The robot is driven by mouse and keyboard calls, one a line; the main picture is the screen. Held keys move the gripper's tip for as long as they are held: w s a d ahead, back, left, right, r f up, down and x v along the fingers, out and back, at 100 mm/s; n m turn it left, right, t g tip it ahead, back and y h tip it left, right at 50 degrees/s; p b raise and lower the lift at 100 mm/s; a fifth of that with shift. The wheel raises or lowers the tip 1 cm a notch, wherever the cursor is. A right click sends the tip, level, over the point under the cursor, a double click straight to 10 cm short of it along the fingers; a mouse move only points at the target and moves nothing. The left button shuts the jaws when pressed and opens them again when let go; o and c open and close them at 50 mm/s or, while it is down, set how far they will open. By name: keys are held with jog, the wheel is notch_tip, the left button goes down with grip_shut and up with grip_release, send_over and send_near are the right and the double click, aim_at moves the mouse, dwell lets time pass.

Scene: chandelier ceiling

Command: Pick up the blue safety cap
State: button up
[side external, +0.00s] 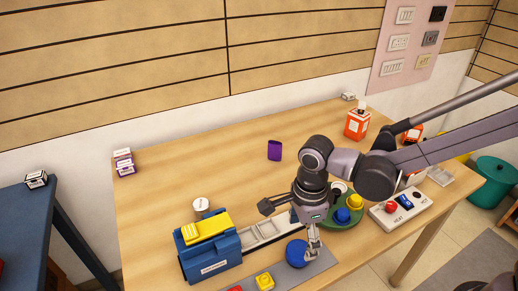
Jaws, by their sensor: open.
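A round blue cap-like piece (296,253) lies on the grey mat (318,264) near the table's front edge. My gripper (314,246) points down just right of it, with the fingertips close to its right side. The gripper is open; whether it touches the piece cannot be told. A second, smaller blue piece (342,215) sits on the round green tray (346,224) beside a yellow piece (355,202). Which of the two blue pieces is the safety cap is not clear. My arm hides part of the tray.
A blue box (212,261) with a yellow top (206,228) stands left of the mat. A white switch panel (411,216) is at the right. A purple cup (274,150) and orange bottle (357,123) stand farther back. The table's left middle is clear.

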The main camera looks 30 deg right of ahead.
aim_at(301, 249)
jog(key=shift+s+f, duration=0.2)
jog(key=shift+f, duration=3.15)
jog(key=c, duration=1.1)
